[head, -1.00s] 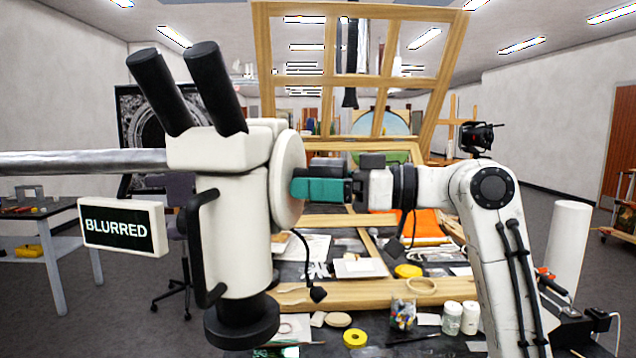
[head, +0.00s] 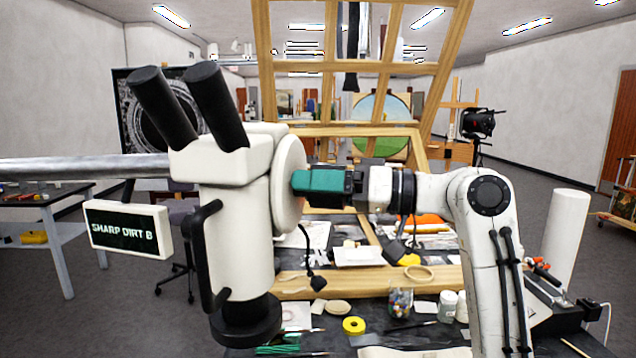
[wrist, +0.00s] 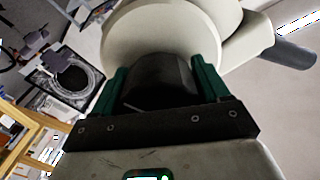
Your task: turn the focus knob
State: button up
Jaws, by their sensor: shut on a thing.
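The white microscope (head: 238,235) with two black eyepieces hangs from a grey horizontal arm at the left of the head view. A large cream disc (head: 290,185) is on its right side. In the wrist view the black focus knob (wrist: 160,82) projects from the cream disc (wrist: 150,32). My gripper (head: 300,181) reaches in from the right, and its green fingers lie on both sides of the knob. In the wrist view my gripper (wrist: 160,88) is shut on the knob.
A worktable (head: 375,337) below holds a yellow tape roll (head: 354,325), a jar (head: 400,302) and white bottles. A wooden frame (head: 264,60) stands behind. A white roll (head: 568,230) stands at right. A side table (head: 55,215) is at left.

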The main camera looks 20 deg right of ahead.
dwell(0.3)
jog(key=o, duration=1)
jog(key=shift+d, duration=0.1)
jog(key=b+v, duration=0.3)
jog(key=v, duration=0.7)
jog(key=shift+s+d, duration=0.2)
jog(key=shift+d, duration=0.05)
jog(key=shift+f, duration=0.1)
dwell(0.7)
